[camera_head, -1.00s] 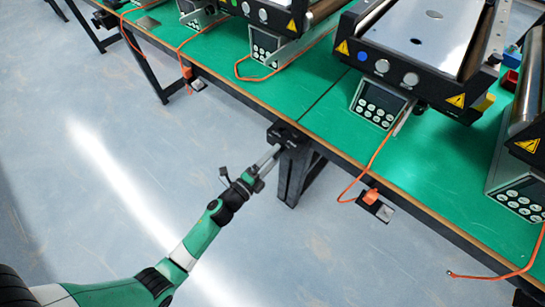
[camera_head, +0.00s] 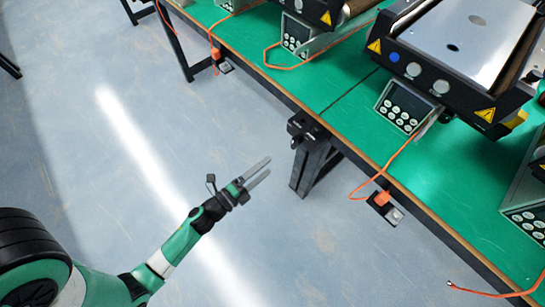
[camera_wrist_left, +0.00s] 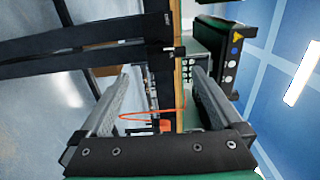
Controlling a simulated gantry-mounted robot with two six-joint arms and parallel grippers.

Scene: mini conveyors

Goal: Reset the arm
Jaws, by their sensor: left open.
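My left gripper (camera_head: 257,173) is open and empty in the head view. It is over the floor, to the left of the green table's near edge and apart from it. In the left wrist view its two fingers (camera_wrist_left: 155,100) stand wide apart with nothing held between them. My right gripper is in neither view.
The green table (camera_head: 347,115) carries mini conveyors (camera_head: 455,50) with control boxes (camera_head: 405,105). Orange cables with plugs (camera_head: 378,198) hang over its edge. A black table leg (camera_head: 312,165) stands right of my left gripper. The floor (camera_head: 110,150) is clear.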

